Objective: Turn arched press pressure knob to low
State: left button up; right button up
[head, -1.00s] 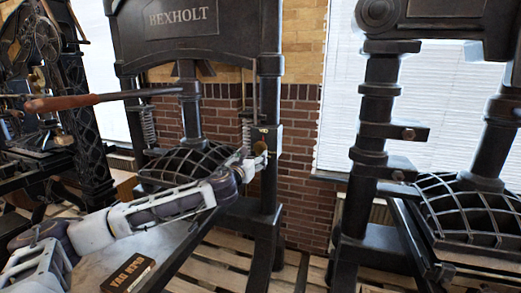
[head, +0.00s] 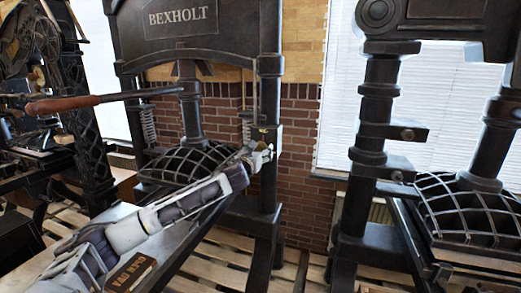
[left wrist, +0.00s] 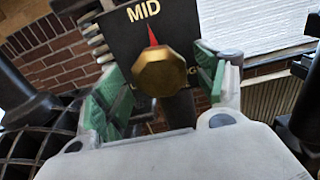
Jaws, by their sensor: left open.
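The black BEXHOLT press (head: 184,42) stands left of centre in the head view. Its brass faceted pressure knob (left wrist: 160,76) shows in the left wrist view on a black dial plate (left wrist: 118,38). A red pointer above the knob points at the word MID. Lettering below is mostly hidden by the knob. My left gripper (head: 259,152) is at the press's right post. In the left wrist view its green-padded fingers (left wrist: 163,80) are open, one on each side of the knob, with visible gaps. My right gripper is out of view.
A wood-handled lever (head: 62,104) extends left from the press. A caged dome (head: 187,165) sits low in it. Another black press (head: 378,130) stands to the right, a third (head: 88,120) at far left. A dark lettered box (head: 130,271) lies below.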

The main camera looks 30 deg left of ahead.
pick_arm(q)
jog(key=shift+x, duration=0.9)
jog(key=shift+w, duration=0.1)
jog(key=c, duration=1)
jog(key=shift+c, duration=0.2)
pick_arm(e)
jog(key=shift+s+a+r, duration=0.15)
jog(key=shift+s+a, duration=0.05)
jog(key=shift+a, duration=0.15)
